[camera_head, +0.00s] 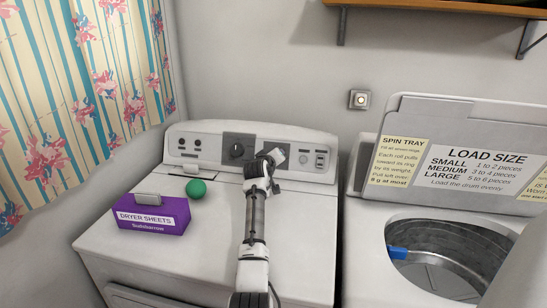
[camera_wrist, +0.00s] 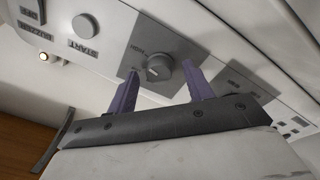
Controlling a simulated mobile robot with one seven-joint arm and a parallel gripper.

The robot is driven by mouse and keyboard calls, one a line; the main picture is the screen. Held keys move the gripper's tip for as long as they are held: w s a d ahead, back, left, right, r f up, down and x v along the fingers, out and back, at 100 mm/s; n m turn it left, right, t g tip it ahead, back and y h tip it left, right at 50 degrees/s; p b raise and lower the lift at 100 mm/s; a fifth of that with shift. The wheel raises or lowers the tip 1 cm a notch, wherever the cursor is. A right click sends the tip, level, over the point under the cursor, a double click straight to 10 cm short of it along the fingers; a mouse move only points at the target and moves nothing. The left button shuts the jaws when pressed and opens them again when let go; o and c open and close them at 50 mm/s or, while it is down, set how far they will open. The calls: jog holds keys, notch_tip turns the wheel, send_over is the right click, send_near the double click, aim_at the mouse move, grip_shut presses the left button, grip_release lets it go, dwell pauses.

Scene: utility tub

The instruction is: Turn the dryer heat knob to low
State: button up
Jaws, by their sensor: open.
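The grey, round dryer heat knob (camera_wrist: 158,68) sits on a grey plate with a HIGH label in the wrist view. Its pointer setting is too small to tell. My gripper (camera_wrist: 160,71) is open, with one purple finger on each side of the knob. I cannot tell whether either finger touches it. In the head view my gripper (camera_head: 272,157) is at the control panel of the white dryer (camera_head: 210,215) and hides the knob. A dark knob (camera_head: 237,149) shows to the left of my gripper.
A purple dryer sheets box (camera_head: 152,213) and a green ball (camera_head: 196,188) sit on the dryer top, left of my arm. A START button (camera_wrist: 87,26) is near the knob. An open washer (camera_head: 360,235) with a blue item (camera_head: 398,253) inside stands to the right.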

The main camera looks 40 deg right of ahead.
jog(key=shift+w+d+f, duration=0.15)
jog(key=shift+w+d, duration=0.05)
jog(key=shift+d, duration=0.1)
jog(key=shift+c, duration=0.5)
jog(key=c, duration=0.9)
jog(key=shift+o, duration=0.2)
